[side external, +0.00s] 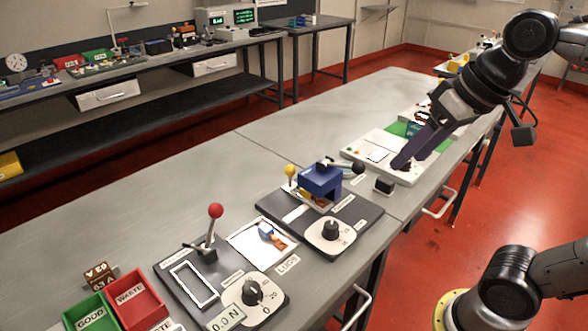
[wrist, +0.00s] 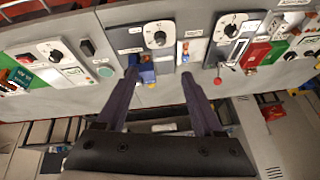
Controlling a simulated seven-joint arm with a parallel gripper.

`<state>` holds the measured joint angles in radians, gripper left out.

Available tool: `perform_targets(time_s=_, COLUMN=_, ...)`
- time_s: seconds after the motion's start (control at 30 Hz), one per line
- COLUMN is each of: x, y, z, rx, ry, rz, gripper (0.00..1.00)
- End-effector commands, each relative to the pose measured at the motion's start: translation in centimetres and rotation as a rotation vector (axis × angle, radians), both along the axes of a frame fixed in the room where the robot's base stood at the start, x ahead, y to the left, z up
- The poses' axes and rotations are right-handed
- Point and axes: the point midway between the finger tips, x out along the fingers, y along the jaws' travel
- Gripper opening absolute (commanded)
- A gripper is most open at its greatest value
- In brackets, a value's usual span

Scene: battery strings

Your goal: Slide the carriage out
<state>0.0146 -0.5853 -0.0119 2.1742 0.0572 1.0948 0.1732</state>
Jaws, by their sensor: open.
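A blue block (side external: 321,181), which looks like the carriage, sits on a dark station plate (side external: 362,215) in the middle of the bench. A black handle (side external: 358,167) shows at its right side, and a yellow-knobbed lever (side external: 290,171) stands at its left. My gripper (side external: 412,158) is open and empty, above the bench to the right of the block and apart from it. In the wrist view, my gripper (wrist: 160,78) has its fingers spread, and the blue block (wrist: 147,76) shows beyond them, partly covered by the left finger.
A black dial (side external: 330,229) sits in front of the block. A small black box (side external: 384,186) stands at its right. A red-knobbed lever (side external: 215,211), green bin (side external: 90,314) and red bin (side external: 132,300) are at the left. The bench behind the stations is clear.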

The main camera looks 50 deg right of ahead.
Motion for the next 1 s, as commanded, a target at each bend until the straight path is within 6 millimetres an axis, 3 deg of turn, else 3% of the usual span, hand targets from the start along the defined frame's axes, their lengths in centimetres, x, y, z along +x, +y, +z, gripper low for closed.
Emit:
perform_targets(time_s=0.1, x=4.2, y=0.0, z=2.9, rx=0.048, ry=0.04, rz=-0.06, gripper=0.69)
perform_targets(time_s=0.2, x=7.8, y=-0.2, z=4.5, rx=0.082, ry=0.076, rz=-0.107, gripper=0.69)
perform_targets(time_s=0.33, x=12.6, y=-0.8, z=5.5, rx=0.123, ry=0.125, rz=-0.163, gripper=0.69)
perform_targets(time_s=0.47, x=17.4, y=-1.6, z=5.3, rx=0.158, ry=0.176, rz=-0.211, gripper=0.69)
perform_targets(time_s=0.67, x=24.6, y=-3.5, z=2.5, rx=0.199, ry=0.257, rz=-0.275, gripper=0.69)
perform_targets(time_s=0.8, x=28.4, y=-5.0, z=-0.8, rx=0.214, ry=0.309, rz=-0.303, gripper=0.69)
perform_targets(time_s=1.0, x=30.5, y=-6.4, z=-5.3, rx=0.22, ry=0.381, rz=-0.329, gripper=0.69)
